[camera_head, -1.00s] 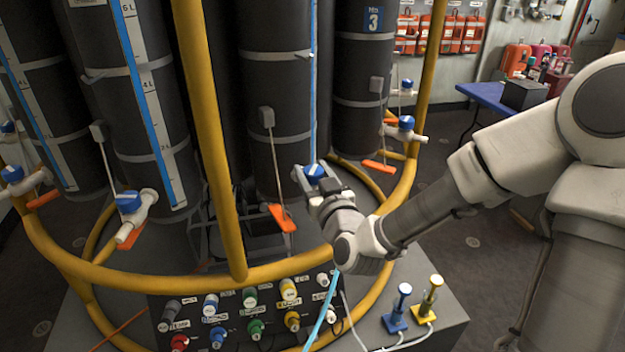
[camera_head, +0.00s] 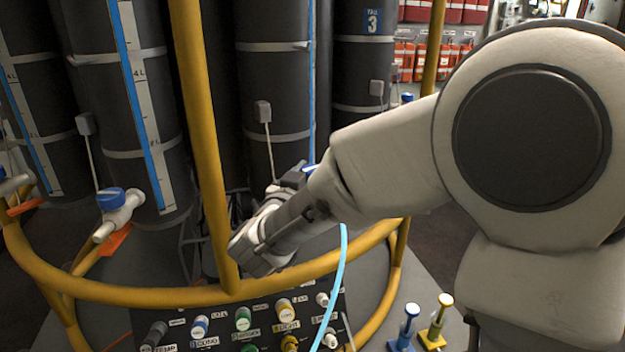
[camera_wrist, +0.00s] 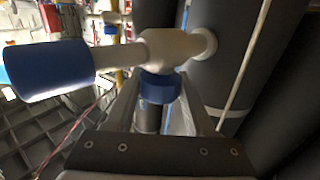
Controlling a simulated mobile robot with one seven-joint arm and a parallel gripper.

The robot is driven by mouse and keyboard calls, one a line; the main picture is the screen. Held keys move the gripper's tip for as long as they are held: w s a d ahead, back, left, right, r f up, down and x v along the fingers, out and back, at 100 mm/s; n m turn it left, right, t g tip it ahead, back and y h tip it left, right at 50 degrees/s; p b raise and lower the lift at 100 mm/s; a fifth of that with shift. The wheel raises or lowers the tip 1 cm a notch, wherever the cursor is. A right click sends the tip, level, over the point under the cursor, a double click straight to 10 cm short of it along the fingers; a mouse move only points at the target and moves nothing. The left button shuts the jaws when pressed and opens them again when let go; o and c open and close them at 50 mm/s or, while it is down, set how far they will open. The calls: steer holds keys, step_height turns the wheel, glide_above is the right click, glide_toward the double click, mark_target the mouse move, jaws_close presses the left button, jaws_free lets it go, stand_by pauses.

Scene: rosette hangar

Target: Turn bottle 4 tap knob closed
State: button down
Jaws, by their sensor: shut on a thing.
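Bottle 4, as I take it, is the dark upright cylinder (camera_head: 272,90) in the middle of the head view, with a blue level strip. In the wrist view its white tap body (camera_wrist: 172,48) shows close up, with the blue tap knob (camera_wrist: 158,88) on it. My gripper (camera_wrist: 160,98) has a finger on each side of the knob and is shut on it. A blue cylinder (camera_wrist: 47,68) sits at the left end of the tap. In the head view my wrist and arm hide most of this tap; only a sliver of blue shows.
A yellow rail ring with a post (camera_head: 205,130) stands in front of the bottles, close to my arm. A panel of coloured connectors (camera_head: 245,325) lies below it. Another blue-knobbed tap (camera_head: 112,200) is at the left. Blue and yellow plugs (camera_head: 405,325) stand at the lower right.

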steer(key=shift+m+g+h, duration=0.4)
steer(key=shift+m+h, duration=0.2)
steer(key=shift+h, duration=0.2)
steer(key=shift+m+h+b, duration=0.3)
steer(key=shift+h, duration=0.1)
steer(key=shift+c, duration=1.4)
jaws_free()
steer(key=p+v, duration=0.1)
steer(key=v, duration=1.6)
steer(key=shift+r+p, duration=0.2)
steer(key=shift+p, duration=0.2)
steer(key=shift+a+r, duration=0.1)
